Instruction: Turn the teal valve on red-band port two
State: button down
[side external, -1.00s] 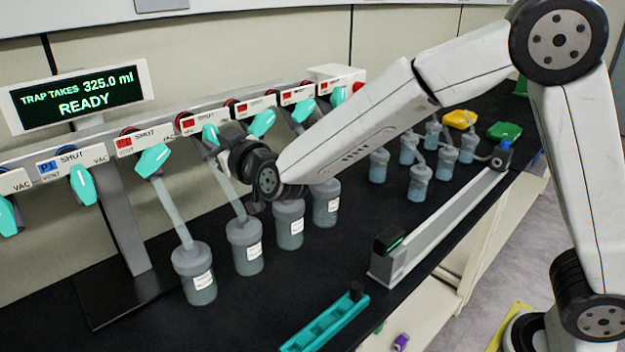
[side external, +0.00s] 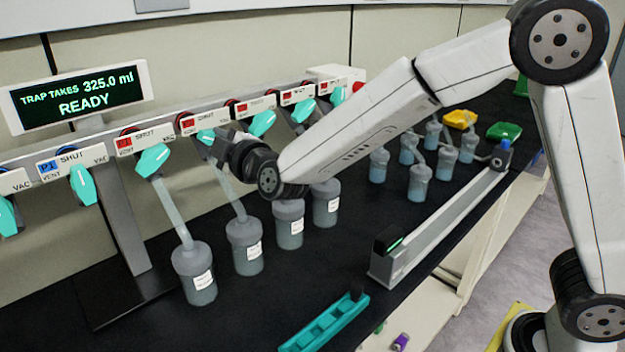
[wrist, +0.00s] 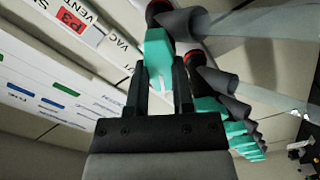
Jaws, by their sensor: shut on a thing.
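A teal valve handle (wrist: 157,48) sits between the two dark fingers of my gripper (wrist: 161,78) in the wrist view, and the fingers are shut on it. The red label (wrist: 72,22) beside it appears to read P3, with VENT and VAC marks. In the side view my gripper (side external: 220,147) reaches the rail from the right. It partly hides the held teal valve (side external: 206,136), below the second red-marked label (side external: 188,123) from the left. The first red-marked port's teal valve (side external: 153,160) stands free to its left.
The display (side external: 75,95) reads 325.0 ml, READY. A teal rack (side external: 325,322) and a grey rail (side external: 440,225) lie on the black bench.

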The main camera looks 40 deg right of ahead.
dwell(0.3)
jog(key=shift+c, duration=2.4)
grip_release()
jog(key=shift+s, duration=0.1)
jog(key=s, duration=0.7)
jog(key=shift+s, duration=0.35)
